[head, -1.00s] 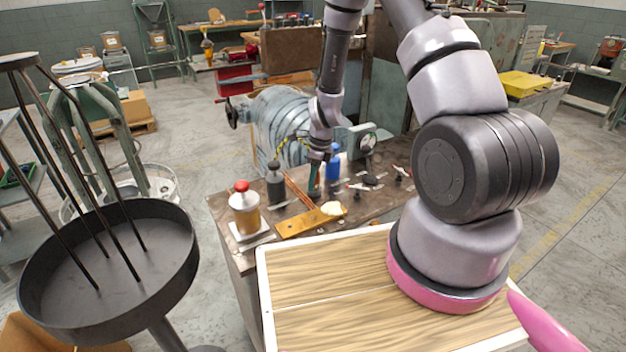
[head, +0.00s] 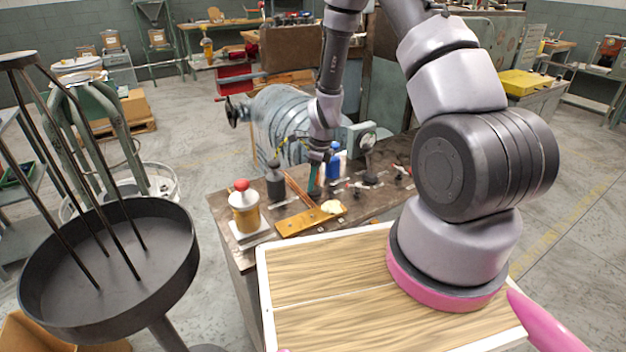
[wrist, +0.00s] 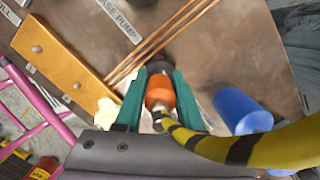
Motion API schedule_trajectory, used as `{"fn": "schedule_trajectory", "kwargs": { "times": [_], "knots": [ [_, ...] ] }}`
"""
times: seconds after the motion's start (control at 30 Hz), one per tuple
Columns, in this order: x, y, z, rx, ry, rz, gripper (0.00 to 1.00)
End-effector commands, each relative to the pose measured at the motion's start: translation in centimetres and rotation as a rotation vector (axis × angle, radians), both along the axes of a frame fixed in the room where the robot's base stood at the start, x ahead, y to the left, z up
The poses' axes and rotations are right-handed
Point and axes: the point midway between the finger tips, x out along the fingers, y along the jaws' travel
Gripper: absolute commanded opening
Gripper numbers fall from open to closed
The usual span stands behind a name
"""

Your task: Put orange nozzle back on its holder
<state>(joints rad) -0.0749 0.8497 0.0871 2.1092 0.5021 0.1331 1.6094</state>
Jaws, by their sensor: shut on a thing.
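My gripper (wrist: 159,98) has two teal fingers. They are shut on the orange nozzle (wrist: 160,91), one on each side. A yellow-and-black striped hose (wrist: 265,148) runs from the nozzle to the right in the wrist view. A dark round part (wrist: 159,68) shows just beyond the nozzle's far end; I cannot tell whether the nozzle touches it or whether it is the holder. In the head view my gripper (head: 315,184) points down low over the dark worktop (head: 385,193). The nozzle is too small to make out there.
A blue cylinder (wrist: 242,110) stands close to the right of my gripper. Copper rods (wrist: 170,40), an orange-brown bar (wrist: 62,56) and a cream lump (wrist: 108,110) lie on the left. A dark bottle (head: 275,182) and a red-capped amber jar (head: 243,210) stand nearby.

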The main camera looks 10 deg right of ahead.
Motion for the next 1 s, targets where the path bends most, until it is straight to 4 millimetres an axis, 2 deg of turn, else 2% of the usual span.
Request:
{"fn": "schedule_trajectory", "kwargs": {
  "times": [0.47,0.5,0.57,0.87,1.0],
  "knots": [
    [0.0,0.0,-0.6,0.0,-0.001,0.0,0.0],
    [0.0,0.0,-0.5,0.0,-0.001,0.0,0.53],
    [0.0,0.0,-0.5,0.0,-0.001,0.0,0.73],
    [0.0,0.0,-0.5,0.0,-0.001,0.0,0.73],
    [0.0,-0.1,0.6,-0.001,-0.002,0.001,0.73]
  ]
}}
